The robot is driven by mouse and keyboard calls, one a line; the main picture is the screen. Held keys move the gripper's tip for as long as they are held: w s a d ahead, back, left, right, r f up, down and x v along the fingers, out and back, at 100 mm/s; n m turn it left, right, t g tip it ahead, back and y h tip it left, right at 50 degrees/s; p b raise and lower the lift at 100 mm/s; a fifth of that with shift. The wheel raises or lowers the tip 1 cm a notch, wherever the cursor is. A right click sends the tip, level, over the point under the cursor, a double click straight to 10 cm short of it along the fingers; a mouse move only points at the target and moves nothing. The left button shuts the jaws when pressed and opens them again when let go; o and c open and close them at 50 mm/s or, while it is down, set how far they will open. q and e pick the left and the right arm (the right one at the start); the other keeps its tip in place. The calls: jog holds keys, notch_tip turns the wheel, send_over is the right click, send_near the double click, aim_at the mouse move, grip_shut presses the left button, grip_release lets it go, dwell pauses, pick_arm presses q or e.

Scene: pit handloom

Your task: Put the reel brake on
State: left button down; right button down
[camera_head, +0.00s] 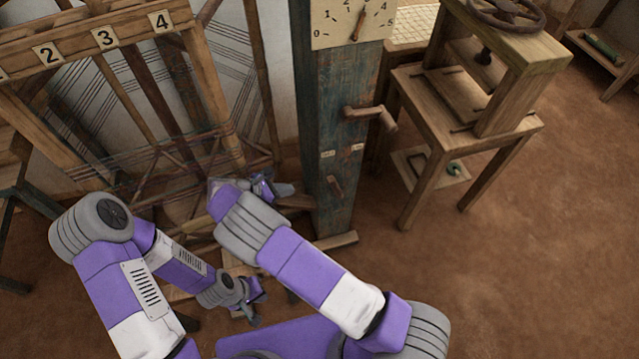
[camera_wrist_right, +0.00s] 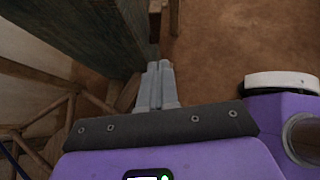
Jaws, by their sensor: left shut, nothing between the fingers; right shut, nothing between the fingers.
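A small brown lever (camera_head: 335,186) sits on the front of the tall blue-green post (camera_head: 340,150), below two small pale labels (camera_head: 341,151). It looks like the reel brake; the labels are too small to read. My right gripper (camera_head: 284,189) is shut and empty, just left of the post and apart from the lever. In the right wrist view its closed fingers (camera_wrist_right: 158,84) point toward the floor beside the post (camera_wrist_right: 85,35). A brown wooden piece (camera_wrist_right: 155,20) shows beyond the fingertips; I cannot tell which part it is. My left gripper (camera_head: 254,310) is shut and empty, low near the floor.
A wooden crank handle (camera_head: 372,115) juts from the post under a numbered dial (camera_head: 350,22). A threaded wooden frame with number plates (camera_head: 105,38) stands at left. A wooden press stand (camera_head: 470,100) is at right. The floor (camera_head: 530,260) at lower right is clear.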

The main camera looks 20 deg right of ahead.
jog(key=d+r+b+x, duration=0.1)
jog(key=r+b+x, duration=0.1)
jog(key=x, duration=1.1)
jog(key=shift+w+d+r+b, duration=0.2)
jog(key=shift+w+d+b, duration=0.1)
jog(key=shift+b, duration=0.3)
jog(key=shift+r, duration=0.1)
